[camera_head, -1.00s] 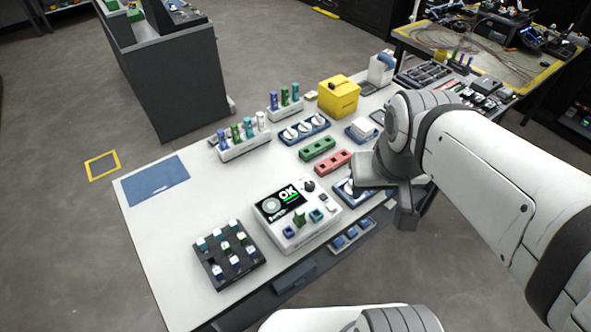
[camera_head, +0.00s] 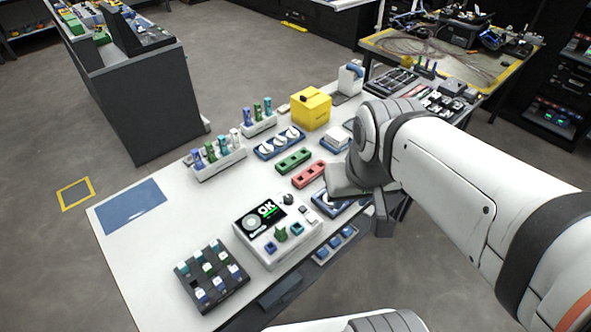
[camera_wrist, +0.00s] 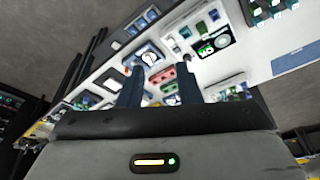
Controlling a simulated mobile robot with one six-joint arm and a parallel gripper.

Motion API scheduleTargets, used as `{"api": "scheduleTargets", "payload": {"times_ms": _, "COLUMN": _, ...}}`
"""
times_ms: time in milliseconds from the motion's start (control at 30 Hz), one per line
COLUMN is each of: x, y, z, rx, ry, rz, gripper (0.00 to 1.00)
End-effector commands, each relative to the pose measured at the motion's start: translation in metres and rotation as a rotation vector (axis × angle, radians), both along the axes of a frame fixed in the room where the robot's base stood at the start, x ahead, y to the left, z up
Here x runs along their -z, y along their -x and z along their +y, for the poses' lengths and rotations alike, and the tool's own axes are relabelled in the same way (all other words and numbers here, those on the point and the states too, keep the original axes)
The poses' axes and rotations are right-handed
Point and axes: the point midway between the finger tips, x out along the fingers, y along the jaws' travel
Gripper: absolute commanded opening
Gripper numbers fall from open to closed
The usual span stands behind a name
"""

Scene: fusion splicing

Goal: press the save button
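A white splicing device (camera_head: 262,250) sits near the front edge of the white table, its dark screen (camera_head: 261,216) reading "OK" in the head view. It has a dark knob, small light keys and blue, green and teal controls; which one is save cannot be read. The device also shows at the upper right of the wrist view, with its screen (camera_wrist: 214,46). My gripper (camera_wrist: 158,80) is open and empty, its two dark fingers apart above the table. In the head view it is partly hidden by my arm, right of the device and apart from it.
A black tray of small parts (camera_head: 213,283) lies left of the device. Red (camera_head: 309,174) and green (camera_head: 294,161) holders, vial racks (camera_head: 217,168) and a yellow box (camera_head: 311,109) stand behind it. The blue mat (camera_head: 130,206) at the left is bare.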

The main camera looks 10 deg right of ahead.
Motion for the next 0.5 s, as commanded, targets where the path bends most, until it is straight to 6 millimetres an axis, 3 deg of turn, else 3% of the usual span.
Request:
{"api": "scheduleTargets", "payload": {"times_ms": 367, "x": 0.0, "y": 0.0, "z": 0.0, "rx": 0.0, "ry": 0.0, "rz": 0.0, "gripper": 0.0}}
{"api": "scheduleTargets", "payload": {"times_ms": 500, "x": 0.0, "y": 0.0, "z": 0.0, "rx": 0.0, "ry": 0.0, "rz": 0.0, "gripper": 0.0}}
